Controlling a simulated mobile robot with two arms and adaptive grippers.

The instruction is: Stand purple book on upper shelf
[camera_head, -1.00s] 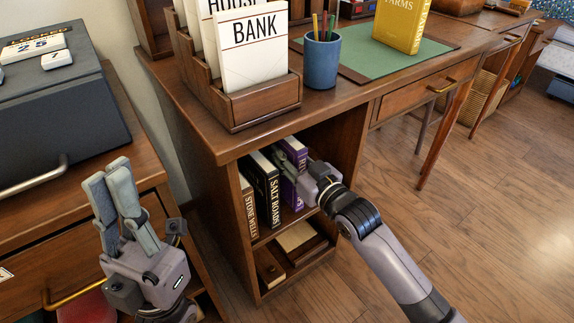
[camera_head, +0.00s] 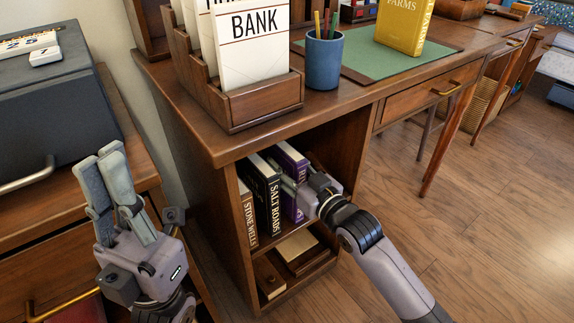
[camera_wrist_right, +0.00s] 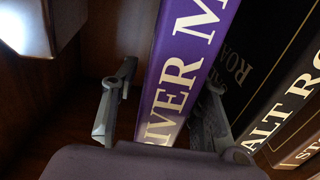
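The purple book (camera_head: 291,158) stands in the upper compartment of the desk's open shelf, at the right of the row, leaning a little. It also shows in the right wrist view (camera_wrist_right: 190,60) with large pale lettering on its spine. My right gripper (camera_head: 299,184) reaches into this compartment. In the wrist view its fingers (camera_wrist_right: 165,115) are apart, one on each side of the purple book. A gap shows between the left finger and the book; the right finger is close to the book's other side. My left gripper (camera_head: 108,182) is empty at the left, fingers up; its opening is unclear.
Black "Salt Roads" (camera_head: 270,205) and brown "Stone Wells" (camera_head: 249,218) stand left of the purple book. The compartment's side wall (camera_head: 350,150) is close on the right. A lower compartment (camera_head: 290,284) holds boxes. The desk top carries a file rack (camera_head: 265,104) and pencil cup (camera_head: 323,62).

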